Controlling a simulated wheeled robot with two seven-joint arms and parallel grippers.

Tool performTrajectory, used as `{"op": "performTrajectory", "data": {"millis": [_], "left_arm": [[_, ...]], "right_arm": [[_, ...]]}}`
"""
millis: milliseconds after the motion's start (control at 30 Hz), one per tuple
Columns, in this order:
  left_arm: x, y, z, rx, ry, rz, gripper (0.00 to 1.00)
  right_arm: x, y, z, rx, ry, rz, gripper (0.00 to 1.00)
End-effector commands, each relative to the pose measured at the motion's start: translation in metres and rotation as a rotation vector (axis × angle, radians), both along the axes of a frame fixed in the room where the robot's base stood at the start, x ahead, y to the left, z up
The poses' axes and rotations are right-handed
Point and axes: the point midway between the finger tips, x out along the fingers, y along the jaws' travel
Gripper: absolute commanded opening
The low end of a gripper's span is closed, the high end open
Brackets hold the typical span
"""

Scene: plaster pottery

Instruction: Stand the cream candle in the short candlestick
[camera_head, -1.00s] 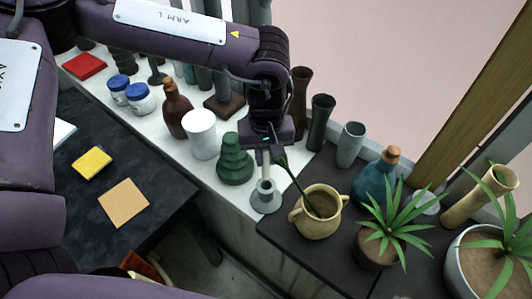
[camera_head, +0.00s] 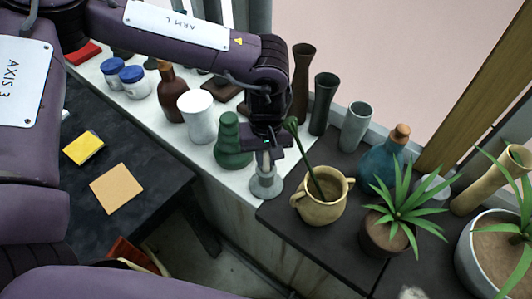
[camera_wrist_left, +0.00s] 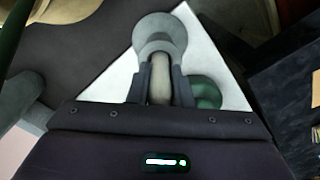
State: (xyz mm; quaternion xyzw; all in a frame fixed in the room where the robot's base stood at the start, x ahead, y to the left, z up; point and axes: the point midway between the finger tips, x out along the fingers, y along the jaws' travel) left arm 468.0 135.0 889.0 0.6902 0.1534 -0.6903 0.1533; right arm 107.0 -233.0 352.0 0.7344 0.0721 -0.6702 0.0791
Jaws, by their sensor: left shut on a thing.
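My left gripper (camera_head: 264,156) points down over the windowsill and is shut on the cream candle (camera_wrist_left: 160,80). In the left wrist view the candle stands between the two dark fingers. The short grey candlestick (camera_head: 266,185) stands directly below, on the sill near its right end. It also shows in the left wrist view (camera_wrist_left: 160,36), straight ahead of the candle. The candle's lower end is at the candlestick's top; I cannot tell how far it is inside the socket. My right gripper is not in view.
A green ribbed vase (camera_head: 232,150) stands close left of the candlestick, with a white vase (camera_head: 197,118) beyond. A cream two-handled pot (camera_head: 318,207) with a green stem stands right, on a dark surface. Dark tall vases (camera_head: 323,103) stand behind.

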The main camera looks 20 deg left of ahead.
Motion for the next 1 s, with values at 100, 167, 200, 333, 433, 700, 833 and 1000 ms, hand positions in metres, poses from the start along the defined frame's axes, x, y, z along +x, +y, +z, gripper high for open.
{"op": "performTrajectory", "data": {"millis": [100,167,200,333,433,700,833,1000], "left_arm": [[0.0002,0.0,-0.0062,0.0,0.0,0.0,0.0],[0.0002,0.0,-0.0069,0.0,0.0,0.0,0.0],[0.0002,0.0,-0.007,0.0,0.0,0.0,0.0],[0.0003,0.0001,-0.0066,0.0,0.0,0.0,0.0],[0.0002,0.0001,-0.0065,0.0,0.0,0.0,0.2],[0.0002,0.0001,-0.0064,0.0,0.0,0.0,0.44],[0.0002,0.0001,-0.0065,0.0,0.0,0.0,0.44],[-0.0012,-0.0048,0.0002,-0.001,0.0,-0.001,0.44]], "right_arm": [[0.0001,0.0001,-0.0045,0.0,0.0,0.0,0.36],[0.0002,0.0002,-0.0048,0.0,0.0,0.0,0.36],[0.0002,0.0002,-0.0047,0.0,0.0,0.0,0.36],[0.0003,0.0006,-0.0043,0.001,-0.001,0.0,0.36],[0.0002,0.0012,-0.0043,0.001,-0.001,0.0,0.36],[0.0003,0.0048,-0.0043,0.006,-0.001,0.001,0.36],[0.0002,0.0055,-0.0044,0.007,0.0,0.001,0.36],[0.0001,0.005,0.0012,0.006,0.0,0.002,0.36]]}}
